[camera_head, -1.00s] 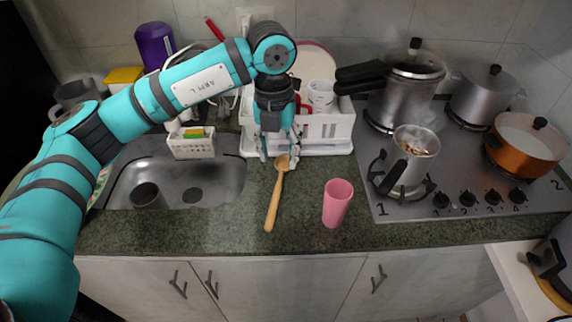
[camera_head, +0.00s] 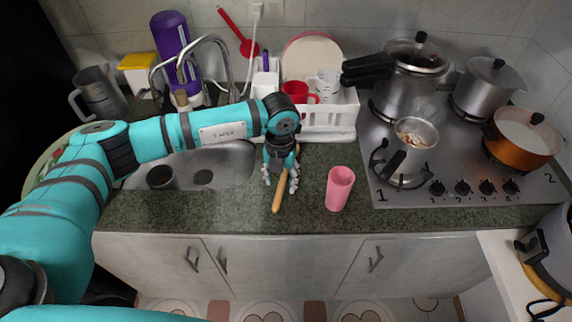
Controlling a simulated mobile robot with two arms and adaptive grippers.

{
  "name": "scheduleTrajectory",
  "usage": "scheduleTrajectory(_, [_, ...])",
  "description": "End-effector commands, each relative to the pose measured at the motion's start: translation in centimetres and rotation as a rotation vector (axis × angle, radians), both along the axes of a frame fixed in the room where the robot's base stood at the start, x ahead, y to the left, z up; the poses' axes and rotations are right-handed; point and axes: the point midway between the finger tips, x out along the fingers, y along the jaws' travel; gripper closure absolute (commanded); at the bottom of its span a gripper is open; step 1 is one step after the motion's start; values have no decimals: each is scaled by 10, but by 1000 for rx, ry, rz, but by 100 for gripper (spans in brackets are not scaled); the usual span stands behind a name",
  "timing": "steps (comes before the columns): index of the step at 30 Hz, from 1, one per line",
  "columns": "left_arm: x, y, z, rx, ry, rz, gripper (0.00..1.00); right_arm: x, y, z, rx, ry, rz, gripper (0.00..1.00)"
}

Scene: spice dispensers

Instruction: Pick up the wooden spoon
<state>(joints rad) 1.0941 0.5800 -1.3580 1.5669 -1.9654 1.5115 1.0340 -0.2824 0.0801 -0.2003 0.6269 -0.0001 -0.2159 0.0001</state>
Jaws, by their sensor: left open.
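The wooden spoon (camera_head: 279,198) lies on the dark green counter, its handle pointing toward the front edge. Its upper part is mostly hidden behind my left gripper. My left gripper (camera_head: 281,188) points down over the spoon, its fingers open on either side of the handle. I cannot tell how far the fingertips are above the counter. My right gripper is not in view.
A pink cup (camera_head: 339,188) stands just right of the spoon. The sink (camera_head: 228,160) is to the left, and a white dish rack (camera_head: 340,118) stands behind. The stove (camera_head: 430,195) with several pots is on the right. The counter's front edge is close.

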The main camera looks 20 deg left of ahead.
Motion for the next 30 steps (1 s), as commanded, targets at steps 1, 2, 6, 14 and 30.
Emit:
scheduleTrajectory(1, [-2,2,-4,3,5,1,54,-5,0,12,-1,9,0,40])
scheduleTrajectory(2, [-3,2,-8,2,4,1,54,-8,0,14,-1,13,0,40])
scheduleTrajectory(6, [-2,2,-27,1,2,1,54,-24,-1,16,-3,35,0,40])
scheduleTrajectory(14, [-1,1,-33,0,0,0,54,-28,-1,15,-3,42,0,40])
scheduleTrajectory(30, [-1,2,-32,0,-1,1,100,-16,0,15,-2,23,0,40])
